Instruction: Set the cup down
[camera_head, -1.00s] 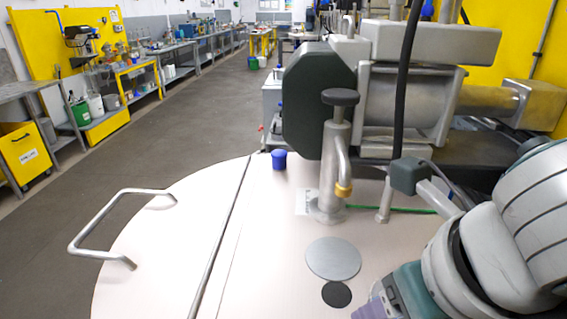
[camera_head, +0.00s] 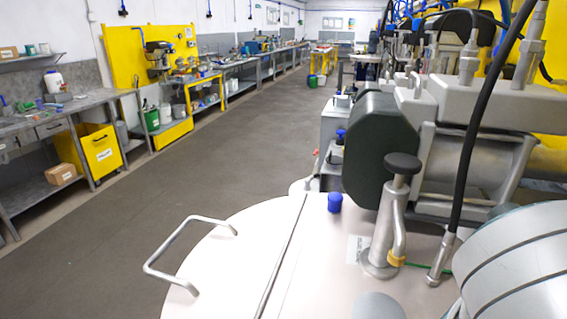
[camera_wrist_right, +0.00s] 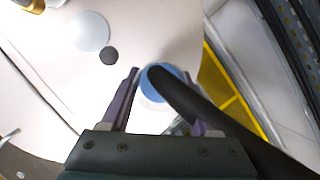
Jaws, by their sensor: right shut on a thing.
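My right gripper (camera_wrist_right: 158,100) is shut on a round cup (camera_wrist_right: 149,92) with blue inside and a pale outside, seen from above in the right wrist view. A black hose crosses in front of the cup and hides part of it. The pale drum lid (camera_wrist_right: 55,75) lies below. I cannot tell whether the cup touches it. In the head view only my right arm shows at the lower right; the held cup is out of view. My left gripper is in neither view.
The lid (camera_head: 250,250) carries a bent handle (camera_head: 165,250), a blue cap (camera_head: 334,203), an upright valve (camera_head: 385,230) and a grey disc (camera_head: 378,306). A dark small disc (camera_wrist_right: 109,55) shows in the wrist view. The agitator motor (camera_head: 385,150) stands behind. The lid's left part is clear.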

